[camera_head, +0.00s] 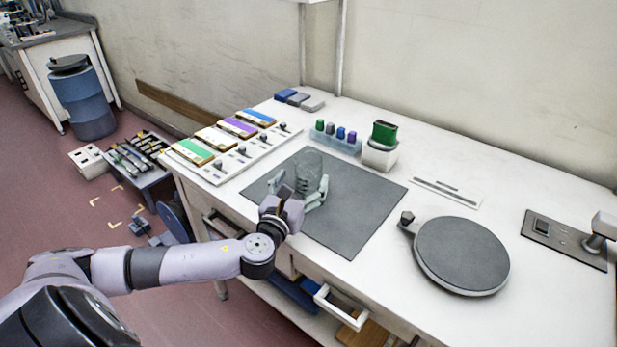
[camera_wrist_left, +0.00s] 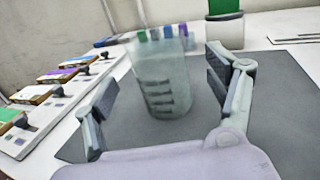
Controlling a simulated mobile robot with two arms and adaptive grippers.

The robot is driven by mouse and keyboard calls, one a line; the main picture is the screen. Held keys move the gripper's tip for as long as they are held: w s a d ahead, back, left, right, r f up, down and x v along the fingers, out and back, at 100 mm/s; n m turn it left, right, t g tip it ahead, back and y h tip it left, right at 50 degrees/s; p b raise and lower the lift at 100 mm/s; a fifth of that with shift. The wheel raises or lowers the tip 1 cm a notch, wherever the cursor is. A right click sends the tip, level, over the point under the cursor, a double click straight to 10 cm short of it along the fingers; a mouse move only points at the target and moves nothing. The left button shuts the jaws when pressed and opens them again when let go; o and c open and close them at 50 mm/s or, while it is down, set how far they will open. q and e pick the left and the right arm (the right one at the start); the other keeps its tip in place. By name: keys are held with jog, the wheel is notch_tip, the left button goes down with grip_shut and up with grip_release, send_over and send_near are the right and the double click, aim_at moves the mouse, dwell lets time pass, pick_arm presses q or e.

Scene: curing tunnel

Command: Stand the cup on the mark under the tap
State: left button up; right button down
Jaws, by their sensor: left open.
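A clear cup (camera_head: 309,170) with dark marks on its side stands upright on a dark grey mat (camera_head: 362,205) on the white bench. My left gripper (camera_head: 302,192) is open at the near side of the cup. In the left wrist view the cup (camera_wrist_left: 162,78) shows beyond and between the spread fingers of my left gripper (camera_wrist_left: 162,105), with a visible gap on both sides. A dark plate with a white post (camera_head: 566,240) lies at the right edge; I cannot tell whether it is the tap's base. My right gripper is not in view.
A round grey turntable (camera_head: 461,255) stands right of the mat. A panel with coloured blocks (camera_head: 228,152) lies to the left. A rack of small bottles (camera_head: 337,139) and a white holder with a green block (camera_head: 381,150) stand behind the mat. An open drawer (camera_head: 340,306) juts out in front.

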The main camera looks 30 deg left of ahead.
pick_arm(q)
jog(key=x, duration=0.5)
jog(key=shift+w+f+p, duration=0.1)
jog(key=shift+p, duration=0.2)
jog(key=shift+c, duration=0.3)
jog(key=c, duration=1.1)
jog(key=shift+c, duration=0.2)
